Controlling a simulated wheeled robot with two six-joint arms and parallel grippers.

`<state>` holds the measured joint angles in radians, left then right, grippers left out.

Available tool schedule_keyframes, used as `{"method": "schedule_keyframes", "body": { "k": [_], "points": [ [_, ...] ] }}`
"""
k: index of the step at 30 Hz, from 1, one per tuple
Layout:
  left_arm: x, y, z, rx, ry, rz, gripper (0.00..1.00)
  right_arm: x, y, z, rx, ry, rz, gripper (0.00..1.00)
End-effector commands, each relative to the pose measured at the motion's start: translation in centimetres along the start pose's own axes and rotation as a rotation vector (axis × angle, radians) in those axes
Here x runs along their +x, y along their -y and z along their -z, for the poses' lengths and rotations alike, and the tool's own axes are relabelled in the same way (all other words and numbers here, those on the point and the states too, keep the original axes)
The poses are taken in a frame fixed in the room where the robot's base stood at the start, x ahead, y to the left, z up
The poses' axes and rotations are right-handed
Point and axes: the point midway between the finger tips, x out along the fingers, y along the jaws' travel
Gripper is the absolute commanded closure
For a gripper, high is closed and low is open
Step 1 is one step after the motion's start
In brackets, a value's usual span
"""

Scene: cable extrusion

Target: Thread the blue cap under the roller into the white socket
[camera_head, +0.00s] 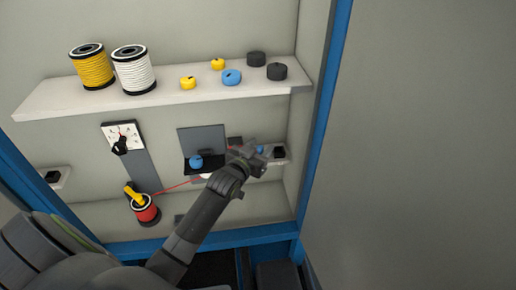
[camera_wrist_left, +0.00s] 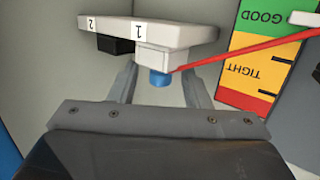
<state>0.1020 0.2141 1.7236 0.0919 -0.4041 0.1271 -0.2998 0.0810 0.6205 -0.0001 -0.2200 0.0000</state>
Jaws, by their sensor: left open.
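In the left wrist view, a blue cap (camera_wrist_left: 159,81) shows at the end of the white socket (camera_wrist_left: 163,58) marked 1. A red cable (camera_wrist_left: 235,53) runs from the cap to the upper right. How deep the cap sits in the socket I cannot tell. My left gripper (camera_wrist_left: 161,72) is open, its fingers on either side of the cap and socket. In the head view, the left gripper (camera_head: 258,154) is at the right end of the lower row, with a bit of blue (camera_head: 260,149) beside it. The roller is not clearly visible. My right gripper is not in view.
A black socket (camera_wrist_left: 115,45) marked 2 is beside the white one. A coloured tension gauge (camera_wrist_left: 262,60) stands at right. A red spool (camera_head: 146,211) feeds the cable. The upper shelf (camera_head: 200,103) holds spools and loose caps. A blue frame post (camera_head: 325,110) bounds the right side.

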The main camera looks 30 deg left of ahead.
Motion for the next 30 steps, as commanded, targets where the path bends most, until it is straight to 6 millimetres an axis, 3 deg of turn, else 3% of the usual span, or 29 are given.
{"method": "schedule_keyframes", "body": {
  "k": [8,30],
  "points": [
    [-2.0,0.0,-0.2,0.0,0.0,0.0,0.56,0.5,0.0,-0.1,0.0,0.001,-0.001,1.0],
    [-15.3,0.0,-0.2,0.001,0.002,0.0,0.56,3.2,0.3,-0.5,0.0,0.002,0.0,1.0]
  ]
}}
